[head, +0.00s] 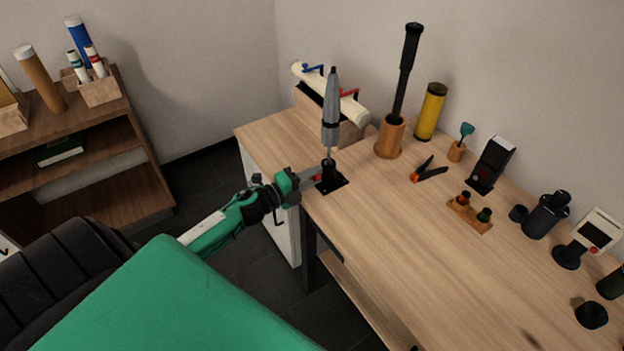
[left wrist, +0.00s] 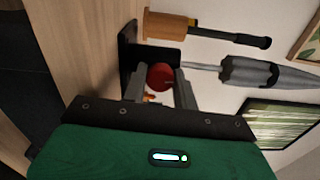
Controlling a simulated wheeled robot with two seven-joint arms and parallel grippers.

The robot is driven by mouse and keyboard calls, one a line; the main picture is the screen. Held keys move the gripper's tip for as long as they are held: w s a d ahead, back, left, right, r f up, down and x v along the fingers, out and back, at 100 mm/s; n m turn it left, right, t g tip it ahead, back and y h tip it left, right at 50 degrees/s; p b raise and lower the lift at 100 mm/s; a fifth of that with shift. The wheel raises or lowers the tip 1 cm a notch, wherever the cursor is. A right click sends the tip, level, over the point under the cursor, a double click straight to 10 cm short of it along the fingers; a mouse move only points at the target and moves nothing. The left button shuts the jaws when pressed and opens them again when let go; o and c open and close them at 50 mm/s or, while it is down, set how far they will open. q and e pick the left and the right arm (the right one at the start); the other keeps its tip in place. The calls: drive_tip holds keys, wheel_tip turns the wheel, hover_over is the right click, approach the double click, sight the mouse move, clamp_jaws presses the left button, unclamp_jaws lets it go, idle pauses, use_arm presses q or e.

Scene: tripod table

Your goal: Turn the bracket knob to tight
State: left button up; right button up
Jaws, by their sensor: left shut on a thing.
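The bracket (head: 329,180) is a black piece on the table's near left corner, with a grey pointed device (head: 331,115) standing upright in it. The red bracket knob (head: 318,178) shows only in part in the head view. In the left wrist view the red knob (left wrist: 160,77) sits between the two fingers of my left gripper (left wrist: 158,88), in front of the black bracket (left wrist: 130,60). My left gripper (head: 312,179) reaches in from the left and is shut on the knob. The knob's marking cannot be read. My right gripper is not in view.
The wooden table (head: 400,235) has free room in its middle. Pliers (head: 428,170), a wooden holder (head: 390,137) with a black-handled tool, a yellow cylinder (head: 430,112) and several black devices stand along the back. A shelf (head: 90,165) stands at the left.

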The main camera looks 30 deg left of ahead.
use_arm(q)
drive_tip(key=shift+m, duration=0.4)
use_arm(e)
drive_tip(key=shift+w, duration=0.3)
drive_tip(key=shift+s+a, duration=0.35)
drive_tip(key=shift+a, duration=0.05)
use_arm(q)
drive_tip(key=o, duration=1)
drive_tip(key=shift+c, duration=0.2)
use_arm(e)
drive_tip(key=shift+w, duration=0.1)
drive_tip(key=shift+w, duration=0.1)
